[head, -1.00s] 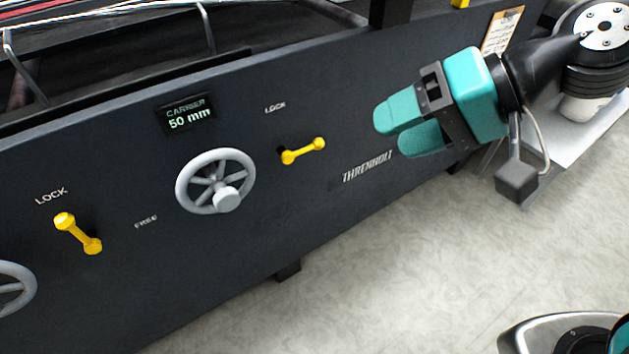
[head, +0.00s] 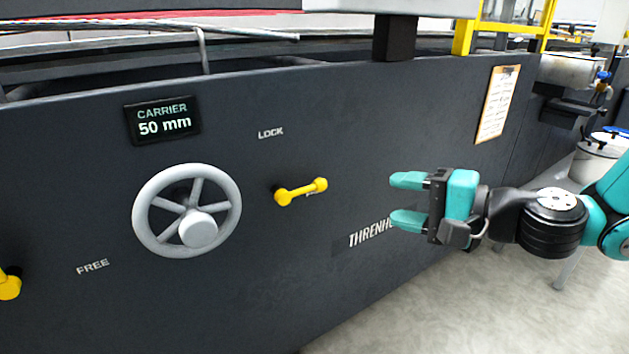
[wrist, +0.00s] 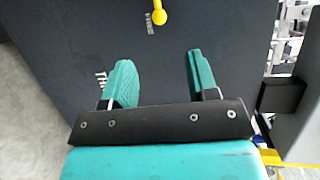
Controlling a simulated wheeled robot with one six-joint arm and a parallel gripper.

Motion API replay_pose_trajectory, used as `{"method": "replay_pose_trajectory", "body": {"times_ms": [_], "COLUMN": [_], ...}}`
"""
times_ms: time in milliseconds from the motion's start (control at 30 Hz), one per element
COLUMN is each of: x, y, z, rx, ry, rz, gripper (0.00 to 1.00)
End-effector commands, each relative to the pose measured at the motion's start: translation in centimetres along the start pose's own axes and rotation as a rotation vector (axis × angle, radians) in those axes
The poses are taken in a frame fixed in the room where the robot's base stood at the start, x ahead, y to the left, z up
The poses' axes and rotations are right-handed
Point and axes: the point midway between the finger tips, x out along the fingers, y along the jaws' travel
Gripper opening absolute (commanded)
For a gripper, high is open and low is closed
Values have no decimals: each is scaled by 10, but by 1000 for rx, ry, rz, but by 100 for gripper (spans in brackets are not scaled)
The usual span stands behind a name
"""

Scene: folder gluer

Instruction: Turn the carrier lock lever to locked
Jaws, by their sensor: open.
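The yellow carrier lock lever (head: 301,191) is on the dark machine panel, right of the grey handwheel. Its arm points right and slightly up from its hub. The LOCK label (head: 270,132) is above it; small white marks show behind the lever's outer end, too covered to read. My gripper (head: 400,200) is open and empty, right of the lever and apart from it, fingers pointing left. In the wrist view, the lever's yellow end (wrist: 160,17) shows at the top, beyond and roughly between my open fingertips (wrist: 158,62).
The handwheel (head: 187,211) sits left of the lever, below a display (head: 162,120) reading CARRIER 50 mm. Another yellow lever (head: 9,285) is cut off at the left edge. A clipboard (head: 497,103) hangs on the panel at upper right. Open floor lies at lower right.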

Motion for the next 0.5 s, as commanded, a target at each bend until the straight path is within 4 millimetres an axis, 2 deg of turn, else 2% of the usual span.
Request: {"method": "replay_pose_trajectory", "body": {"times_ms": [33,267,500], "x": [2,20,80], "y": [-8,-2,3], "z": [1,4,4], "rx": [8,2,-7], "ry": [-3,0,-3], "rz": [2,13,7], "gripper": [54,54,54]}}
